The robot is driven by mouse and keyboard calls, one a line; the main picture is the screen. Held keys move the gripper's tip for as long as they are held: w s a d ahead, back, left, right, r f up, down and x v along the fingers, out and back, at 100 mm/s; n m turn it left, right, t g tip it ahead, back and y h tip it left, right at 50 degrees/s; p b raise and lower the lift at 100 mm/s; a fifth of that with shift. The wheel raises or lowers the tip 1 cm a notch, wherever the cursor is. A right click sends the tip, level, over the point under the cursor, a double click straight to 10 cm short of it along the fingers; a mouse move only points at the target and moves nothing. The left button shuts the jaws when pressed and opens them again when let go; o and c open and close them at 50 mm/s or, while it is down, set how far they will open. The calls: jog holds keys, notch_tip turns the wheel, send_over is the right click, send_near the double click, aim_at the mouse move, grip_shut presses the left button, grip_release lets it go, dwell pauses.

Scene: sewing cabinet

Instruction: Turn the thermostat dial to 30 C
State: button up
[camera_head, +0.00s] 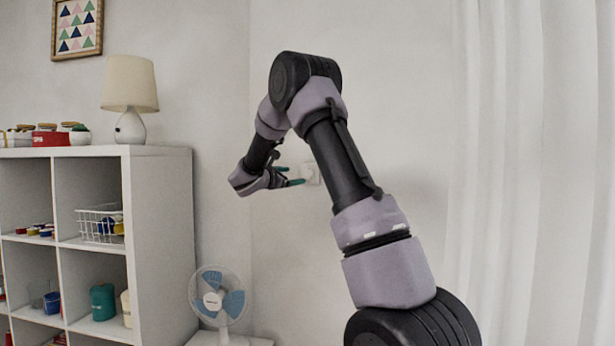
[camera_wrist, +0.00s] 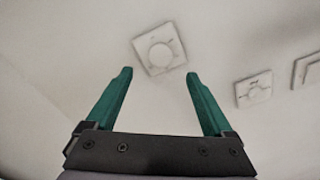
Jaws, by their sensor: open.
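The thermostat is a white square plate (camera_wrist: 175,66) on the wall in the wrist view, with a round white dial (camera_wrist: 161,56) in its middle. Small marks surround the dial, too small to read. My gripper (camera_wrist: 158,73) is open, with green fingers apart and nothing between them. In the picture the dial lies just beyond the fingertips, roughly centred between them. In the head view my gripper (camera_head: 294,176) is close to the wall, and a white wall plate (camera_head: 310,173) shows just right of its fingertips, partly hidden by my arm.
Two more wall plates (camera_wrist: 254,90) (camera_wrist: 307,70) are right of the thermostat in the wrist view. In the head view a white shelf (camera_head: 160,220) with a lamp (camera_head: 130,97) stands left, a fan (camera_head: 219,295) stands below, and a curtain (camera_head: 530,150) hangs right.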

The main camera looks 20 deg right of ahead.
aim_at(307, 174)
jog(key=x, duration=0.8)
jog(key=shift+w+d, duration=0.1)
jog(key=c, duration=1.4)
